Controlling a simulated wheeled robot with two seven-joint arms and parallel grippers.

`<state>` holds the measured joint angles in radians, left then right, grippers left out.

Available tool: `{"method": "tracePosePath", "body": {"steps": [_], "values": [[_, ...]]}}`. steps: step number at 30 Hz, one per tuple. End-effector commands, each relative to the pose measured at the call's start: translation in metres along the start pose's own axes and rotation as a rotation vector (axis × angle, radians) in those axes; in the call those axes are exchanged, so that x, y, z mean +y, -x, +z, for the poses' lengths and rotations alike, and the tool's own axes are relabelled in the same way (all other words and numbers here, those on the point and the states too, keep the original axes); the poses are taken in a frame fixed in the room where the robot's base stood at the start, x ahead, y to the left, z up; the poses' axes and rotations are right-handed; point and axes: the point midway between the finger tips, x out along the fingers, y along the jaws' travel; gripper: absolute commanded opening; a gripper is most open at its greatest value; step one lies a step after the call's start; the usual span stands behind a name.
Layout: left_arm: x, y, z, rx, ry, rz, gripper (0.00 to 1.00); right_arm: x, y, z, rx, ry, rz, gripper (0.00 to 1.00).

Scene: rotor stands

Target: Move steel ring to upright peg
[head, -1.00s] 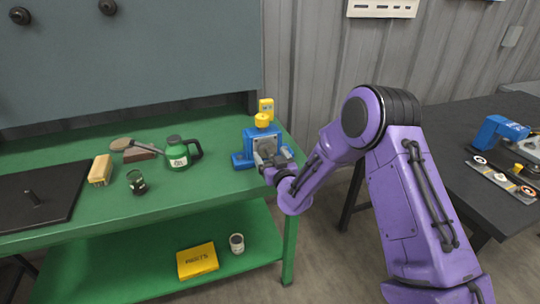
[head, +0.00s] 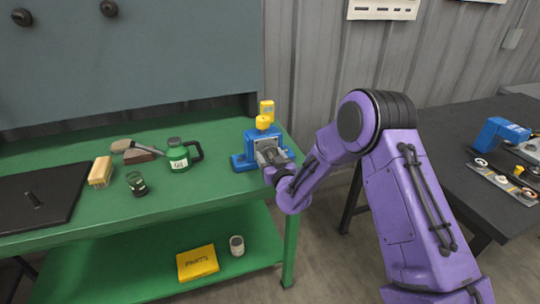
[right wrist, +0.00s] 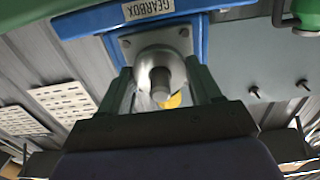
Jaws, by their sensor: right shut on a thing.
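The blue gearbox (head: 244,160) stands at the right end of the green bench. In the right wrist view, its blue housing (right wrist: 203,42) carries a GEARBOX label, and a grey shaft (right wrist: 161,82) points out towards the camera. A round grey metal piece, seemingly the steel ring (right wrist: 152,60), sits around the shaft. My right gripper (head: 268,158) is at the gearbox front; in the wrist view its fingers (right wrist: 162,88) are on either side of the ring, shut on it. My left gripper is not in view.
A yellow parts box (head: 197,262) lies on the lower shelf. The bench front is clear.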

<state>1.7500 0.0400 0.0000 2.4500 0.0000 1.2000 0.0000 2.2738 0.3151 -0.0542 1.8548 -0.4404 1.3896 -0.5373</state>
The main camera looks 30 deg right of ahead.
Motion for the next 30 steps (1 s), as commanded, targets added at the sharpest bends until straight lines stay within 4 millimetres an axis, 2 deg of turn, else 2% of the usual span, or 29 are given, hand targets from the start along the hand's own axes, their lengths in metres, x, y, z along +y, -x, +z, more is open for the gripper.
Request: {"method": "tracePosePath", "body": {"steps": [24,30], "values": [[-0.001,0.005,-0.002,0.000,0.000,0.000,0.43,-0.001,0.069,-0.001,0.001,0.001,-0.001,0.37],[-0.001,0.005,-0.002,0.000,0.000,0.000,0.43,0.000,0.077,-0.001,0.002,-0.001,0.000,0.37]]}}
